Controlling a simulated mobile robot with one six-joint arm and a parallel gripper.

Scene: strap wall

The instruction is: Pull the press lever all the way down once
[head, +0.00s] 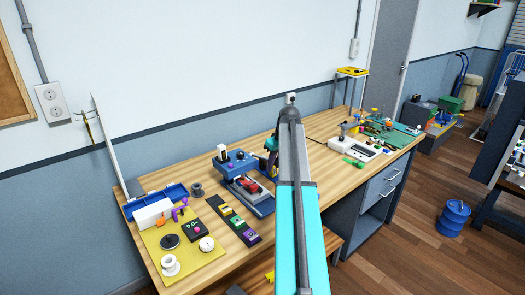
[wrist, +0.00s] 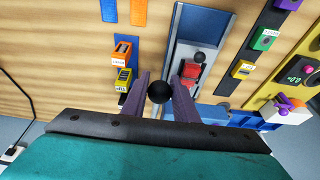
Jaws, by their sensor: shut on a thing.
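The blue press (head: 236,163) stands on the bench left of my arm in the head view. A red part sits low in its frame. In the wrist view the press's blue-edged grey base (wrist: 207,22) runs up the picture, with the red part (wrist: 190,76) on it. The lever's black ball knob (wrist: 159,91) shows between the two purple fingers of my gripper (wrist: 160,86), which is shut on it. The lever's rod is hidden behind the knob. In the head view my gripper (head: 271,148) is beside the press, mostly hidden by my arm.
A row of coloured blocks (head: 238,224) lies in front of the press. A yellow mat (head: 190,262) with several small items is at the left. A white device (head: 358,147) and a green mat (head: 400,136) are at the right. The wall is close behind.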

